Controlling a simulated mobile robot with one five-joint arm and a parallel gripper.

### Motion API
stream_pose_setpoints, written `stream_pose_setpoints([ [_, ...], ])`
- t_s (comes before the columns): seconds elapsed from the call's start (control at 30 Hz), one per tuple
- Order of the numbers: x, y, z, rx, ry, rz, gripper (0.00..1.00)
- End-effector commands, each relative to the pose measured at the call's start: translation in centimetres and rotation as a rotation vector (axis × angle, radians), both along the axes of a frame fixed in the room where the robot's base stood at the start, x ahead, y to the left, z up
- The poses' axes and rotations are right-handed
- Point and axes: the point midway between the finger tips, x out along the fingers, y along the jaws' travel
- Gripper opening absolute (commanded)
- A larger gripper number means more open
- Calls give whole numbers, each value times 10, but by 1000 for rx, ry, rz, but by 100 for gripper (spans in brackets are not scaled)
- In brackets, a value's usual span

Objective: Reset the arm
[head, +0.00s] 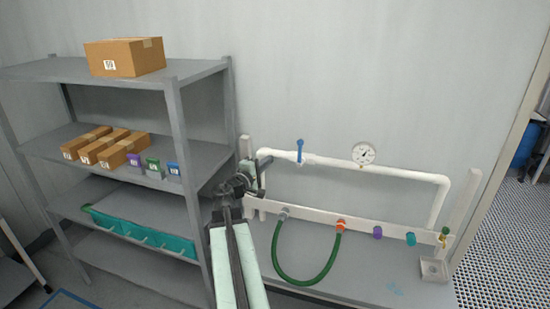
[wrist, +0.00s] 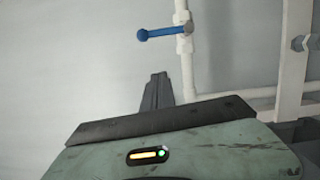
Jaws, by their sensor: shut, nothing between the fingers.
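My arm reaches up from the bottom of the head view. My gripper (head: 266,161) is at its far end, by the left end of the white pipe rig. In the wrist view the dark fingers (wrist: 158,78) are together and empty. The blue-handled valve (head: 300,150) on the white pipe (head: 400,172) is a little right of my gripper in the head view. The blue handle (wrist: 162,33) also shows in the wrist view, beyond the fingertips and apart from them. My arm hides part of the rig's left end.
A grey shelf unit (head: 174,128) stands close on the left, with boxes and a teal bin (head: 140,236). A pressure gauge (head: 363,154) tops the pipe. A green hose (head: 304,284) loops from the rail's ports over the grey bench (head: 370,275). Open floor lies right.

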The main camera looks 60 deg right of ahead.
Motion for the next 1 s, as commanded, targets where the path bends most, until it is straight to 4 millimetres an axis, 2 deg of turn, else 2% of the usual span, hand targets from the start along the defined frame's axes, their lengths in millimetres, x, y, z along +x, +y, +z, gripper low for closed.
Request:
stream_pose_setpoints([
  [0.33,0,2,0,0,0,0,0],
  [0.4,11,8,-4,0,0,16,0],
  [0.47,33,20,-10,0,0,51,0],
  [0.57,94,59,-24,0,0,149,0],
  [0.6,121,80,-31,3,-2,196,0],
  [0.67,160,115,-46,26,-24,267,0],
  [0.7,183,140,-58,56,-47,308,0],
  [0.77,213,179,-80,115,-89,358,0],
  [0.8,230,206,-96,165,-121,384,0],
  [0.87,251,247,-122,250,-166,415,0],
  [0.9,262,275,-140,314,-195,428,0],
  [0.97,275,318,-168,417,-232,442,0],
  [1.0,280,347,-188,493,-252,445,0],
])
